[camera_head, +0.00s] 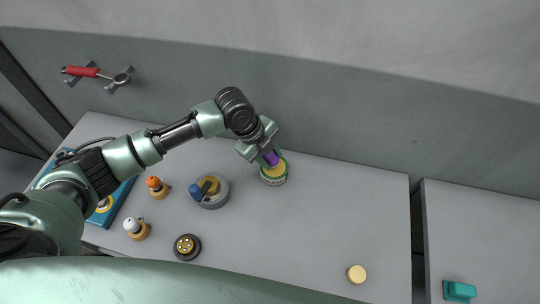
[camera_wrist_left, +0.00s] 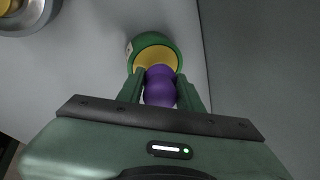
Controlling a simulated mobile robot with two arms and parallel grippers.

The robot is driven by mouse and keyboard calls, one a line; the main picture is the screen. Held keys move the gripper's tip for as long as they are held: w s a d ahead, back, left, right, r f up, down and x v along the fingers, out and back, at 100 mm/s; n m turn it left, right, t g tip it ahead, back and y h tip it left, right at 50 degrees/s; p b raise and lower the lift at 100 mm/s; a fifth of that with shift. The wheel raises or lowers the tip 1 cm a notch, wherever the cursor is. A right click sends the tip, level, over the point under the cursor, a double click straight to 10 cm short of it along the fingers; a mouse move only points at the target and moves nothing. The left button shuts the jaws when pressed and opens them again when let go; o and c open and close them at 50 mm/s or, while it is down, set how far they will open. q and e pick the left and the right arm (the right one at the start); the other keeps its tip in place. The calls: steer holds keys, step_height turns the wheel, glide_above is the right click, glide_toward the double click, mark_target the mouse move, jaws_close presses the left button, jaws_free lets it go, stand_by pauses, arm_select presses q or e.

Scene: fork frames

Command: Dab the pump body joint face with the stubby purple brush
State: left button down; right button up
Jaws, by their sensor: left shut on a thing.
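My left gripper (camera_head: 264,150) is shut on the stubby purple brush (camera_head: 271,159), whose rounded purple handle (camera_wrist_left: 159,92) shows between the fingers in the wrist view. The brush is at the mouth of a green tin (camera_head: 274,180) with yellow contents; the tin also shows in the wrist view (camera_wrist_left: 133,50). The brush's tip is hidden, so I cannot tell whether it touches the contents. A round grey body with a bronze-coloured top (camera_head: 219,198), apparently the pump body, sits left of the tin. A blue-ended piece (camera_head: 196,191) lies over it. My right gripper is not in view.
An orange-topped piece (camera_head: 155,185), a white-topped piece (camera_head: 132,226) and a black disc with yellow spots (camera_head: 187,247) stand at the left. A pale yellow disc (camera_head: 357,274) lies front right. A teal block (camera_head: 460,290) is on a separate surface. The bench's right-middle is clear.

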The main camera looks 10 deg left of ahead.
mark_target(276, 154)
arm_select(q)
steer(key=shift+f+b, duration=0.3)
steer(key=shift+f, duration=0.3)
stand_by(0.7)
steer(key=shift+s+f, duration=0.1)
stand_by(1.4)
steer(key=shift+p, duration=0.3)
step_height(276, 154, up, 7)
steer(key=p, duration=0.7)
stand_by(0.6)
